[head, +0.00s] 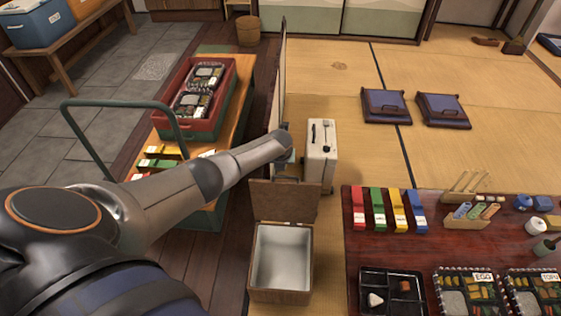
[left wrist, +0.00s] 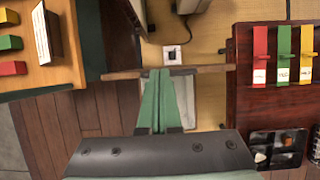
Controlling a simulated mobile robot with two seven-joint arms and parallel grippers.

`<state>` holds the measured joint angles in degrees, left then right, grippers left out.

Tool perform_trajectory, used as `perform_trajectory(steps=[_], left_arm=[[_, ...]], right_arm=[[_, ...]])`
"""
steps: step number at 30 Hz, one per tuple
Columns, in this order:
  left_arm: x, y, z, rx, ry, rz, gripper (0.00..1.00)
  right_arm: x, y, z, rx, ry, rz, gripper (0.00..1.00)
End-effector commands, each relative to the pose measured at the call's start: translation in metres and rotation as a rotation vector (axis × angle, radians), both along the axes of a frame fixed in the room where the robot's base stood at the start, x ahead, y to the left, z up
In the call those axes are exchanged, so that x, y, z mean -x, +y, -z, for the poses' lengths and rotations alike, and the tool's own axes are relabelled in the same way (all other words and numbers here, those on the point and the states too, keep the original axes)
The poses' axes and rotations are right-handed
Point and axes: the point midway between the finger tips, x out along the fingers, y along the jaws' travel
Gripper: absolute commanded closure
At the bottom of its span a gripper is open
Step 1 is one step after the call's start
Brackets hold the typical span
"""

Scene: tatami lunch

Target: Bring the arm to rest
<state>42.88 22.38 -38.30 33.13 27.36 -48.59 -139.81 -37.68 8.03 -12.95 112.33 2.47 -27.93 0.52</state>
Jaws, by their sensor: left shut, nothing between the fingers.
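My left arm comes in from the left in the head view and reaches over the floor. Its gripper (head: 288,160) is mostly hidden behind the wrist, near the raised lid of an open wooden box. In the left wrist view the green fingers (left wrist: 155,100) lie together with nothing between them. They point towards the edge of the wooden lid (left wrist: 205,70); I cannot tell whether they touch it. My right gripper is in neither view.
The open box (head: 283,296) is empty. A pale case (head: 321,165) stands behind it. A cart with a red crate (head: 206,128) is at left. The low table (head: 362,256) at right holds lunch boxes and coloured bands. Tatami behind is mostly clear.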

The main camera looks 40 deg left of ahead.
Motion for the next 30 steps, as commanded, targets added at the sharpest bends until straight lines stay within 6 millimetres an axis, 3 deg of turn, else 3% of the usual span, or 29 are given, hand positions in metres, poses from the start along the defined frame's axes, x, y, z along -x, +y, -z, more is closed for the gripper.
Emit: perform_trajectory(steps=[4, 12, 17, 20, 23, 27, 30], left_arm=[[-0.013, 0.008, -0.011, 0.000, -0.001, -0.002, 1.00], [-0.018, 0.012, -0.019, 0.000, 0.001, 0.000, 1.00], [-0.012, 0.000, -0.012, 0.027, -0.009, -0.023, 1.00], [0.002, -0.029, 0.004, 0.100, -0.041, -0.092, 1.00], [0.028, -0.073, 0.023, 0.226, -0.084, -0.215, 1.00], [0.074, -0.133, 0.038, 0.445, -0.143, -0.448, 1.00], [0.109, -0.169, 0.038, 0.609, -0.170, -0.638, 1.00]], right_arm=[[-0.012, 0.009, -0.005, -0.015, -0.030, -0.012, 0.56], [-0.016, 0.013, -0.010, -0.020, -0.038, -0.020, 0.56], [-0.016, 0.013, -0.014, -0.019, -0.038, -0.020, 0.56], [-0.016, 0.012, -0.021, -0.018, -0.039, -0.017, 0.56], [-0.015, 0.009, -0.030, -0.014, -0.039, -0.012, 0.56], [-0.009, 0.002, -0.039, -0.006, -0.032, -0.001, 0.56], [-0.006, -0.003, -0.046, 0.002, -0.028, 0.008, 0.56]])
